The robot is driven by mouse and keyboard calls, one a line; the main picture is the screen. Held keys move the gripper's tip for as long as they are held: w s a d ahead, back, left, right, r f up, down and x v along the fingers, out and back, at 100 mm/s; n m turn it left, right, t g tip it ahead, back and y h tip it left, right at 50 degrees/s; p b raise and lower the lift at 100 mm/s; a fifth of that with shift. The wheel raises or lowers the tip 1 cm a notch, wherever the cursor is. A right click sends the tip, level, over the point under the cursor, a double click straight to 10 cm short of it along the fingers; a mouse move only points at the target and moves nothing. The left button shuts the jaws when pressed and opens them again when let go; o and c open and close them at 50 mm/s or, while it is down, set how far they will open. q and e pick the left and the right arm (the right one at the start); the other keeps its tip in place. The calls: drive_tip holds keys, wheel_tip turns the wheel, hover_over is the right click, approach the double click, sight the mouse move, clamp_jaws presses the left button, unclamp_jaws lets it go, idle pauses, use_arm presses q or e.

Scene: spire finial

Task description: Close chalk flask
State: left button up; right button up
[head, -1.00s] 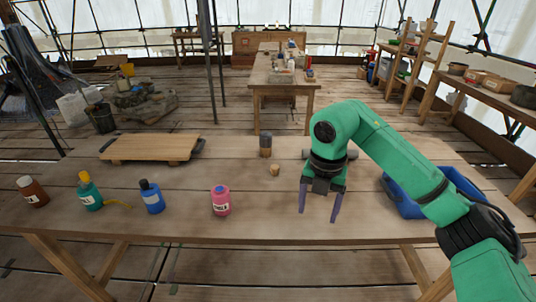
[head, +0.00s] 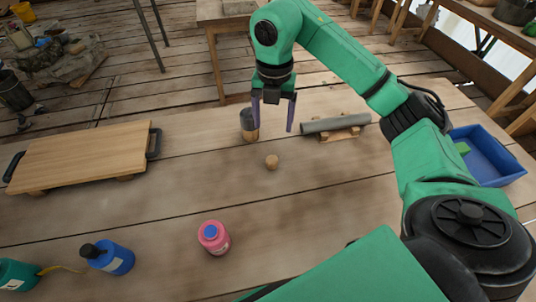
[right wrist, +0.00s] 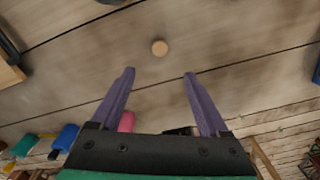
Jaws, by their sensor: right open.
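A pink flask (head: 214,238) with a white label and a blue top stands upright near the front of the table. Its label is too small to read surely. A small tan cork-like stopper (head: 271,162) lies on the table behind it and to its right. My right gripper (head: 272,128) is open and empty, its purple fingers above the table just beyond the stopper. In the right wrist view the stopper (right wrist: 160,47) shows past the fingertips, between their lines and apart from them. The pink flask (right wrist: 126,121) is partly hidden by a finger there. My left gripper is not in view.
A brown-and-grey upright container (head: 249,124) stands close by the right gripper's left finger. A grey cylinder (head: 335,124) rests on a wooden support at right, near a blue tray (head: 490,160). A blue bottle (head: 107,257), a teal bottle (head: 18,274) and a wooden board (head: 80,158) are at left.

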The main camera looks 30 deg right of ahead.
hover_over(272, 159)
wheel_tip(272, 159, down, 9)
drive_tip(key=shift+r+p, duration=0.1)
drive_tip(key=shift+p, duration=0.25)
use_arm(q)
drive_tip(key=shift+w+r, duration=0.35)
use_arm(e)
drive_tip(key=shift+w+f, duration=0.15)
drive_tip(key=shift+f, duration=0.2)
drive_tip(key=shift+f, duration=0.15)
drive_tip(key=f+p, duration=0.1)
drive_tip(key=f, duration=0.3)
drive_tip(key=shift+s+p, duration=0.2)
drive_tip(key=shift+p, duration=0.2)
drive_tip(key=shift+f, duration=0.45)
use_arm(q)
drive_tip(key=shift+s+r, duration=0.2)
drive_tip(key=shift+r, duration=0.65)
